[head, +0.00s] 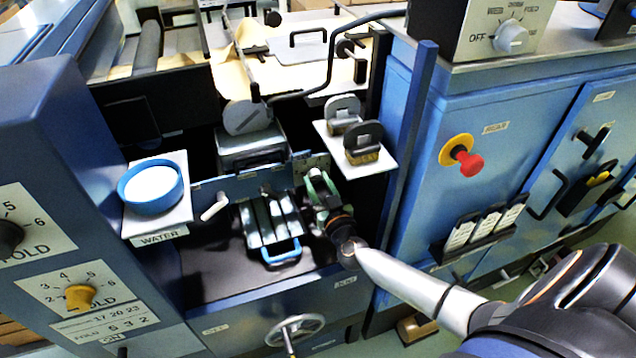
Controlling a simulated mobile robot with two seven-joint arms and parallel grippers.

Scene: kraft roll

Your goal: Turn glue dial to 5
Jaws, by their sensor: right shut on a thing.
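My right gripper (318,184) reaches in from the right, in the middle of the machine front. Its greenish fingers are shut at a small plate (318,160) beside the blue bar. What they hold is mostly hidden by the fingers and wrist; it appears to be the glue dial, and its pointer and numbers cannot be read. My left gripper is not in view. At the lower left, a yellow knob (80,296) and a black knob (9,236) sit on white numbered plates, each with a label ending in "OLD".
A blue-rimmed water pot (151,186) stands on a white shelf to the left. A tray with a blue handle (281,252) lies left of my gripper. A blue post (411,150) and red stop button (467,162) are to the right. A handwheel (291,331) is below.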

